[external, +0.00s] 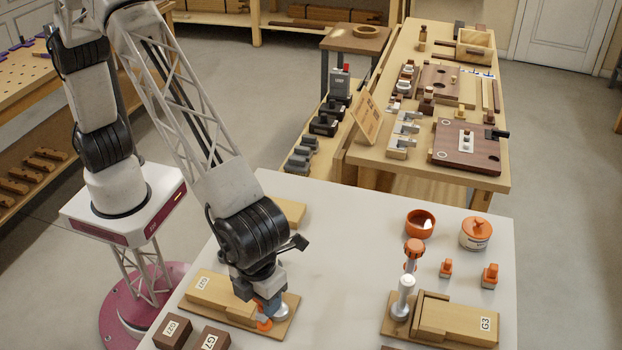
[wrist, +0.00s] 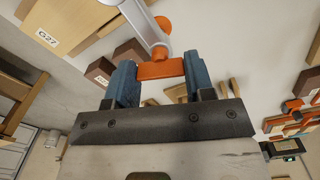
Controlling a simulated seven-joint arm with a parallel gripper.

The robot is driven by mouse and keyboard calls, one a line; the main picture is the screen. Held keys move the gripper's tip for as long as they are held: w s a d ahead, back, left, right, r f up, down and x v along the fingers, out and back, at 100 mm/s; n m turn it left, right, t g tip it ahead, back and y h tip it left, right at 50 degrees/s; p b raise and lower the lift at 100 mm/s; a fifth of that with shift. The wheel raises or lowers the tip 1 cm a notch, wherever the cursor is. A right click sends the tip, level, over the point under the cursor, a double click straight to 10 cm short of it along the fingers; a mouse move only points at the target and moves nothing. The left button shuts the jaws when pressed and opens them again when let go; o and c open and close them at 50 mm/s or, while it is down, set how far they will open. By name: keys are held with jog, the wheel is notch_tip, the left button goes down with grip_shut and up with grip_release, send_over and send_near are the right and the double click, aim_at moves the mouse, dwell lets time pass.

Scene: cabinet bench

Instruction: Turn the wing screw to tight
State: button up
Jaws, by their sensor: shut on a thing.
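The wing screw has orange wings, which show low at my fingers in the external view (external: 264,324) and between them in the wrist view (wrist: 160,70). It is at the right end of the wooden fixture labelled G27 (external: 222,292). A silver-grey rod (wrist: 140,17) runs up to the orange part. My gripper (external: 258,308) points down at this end of the fixture. In the wrist view its two blue fingers (wrist: 152,78) are shut on the orange wing from either side. The screw's thread and how far it is turned are hidden.
A second wooden fixture labelled G3 (external: 458,322) stands at right with a silver post (external: 403,292) and an orange-topped screw (external: 414,248). An orange cup (external: 420,225) and a lidded pot (external: 476,236) stand behind. Dark blocks (external: 172,331) lie at front left. The table's middle is clear.

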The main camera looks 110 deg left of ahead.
dwell(0.4)
jog(key=o, duration=0.9)
jog(key=shift+r, duration=3.95)
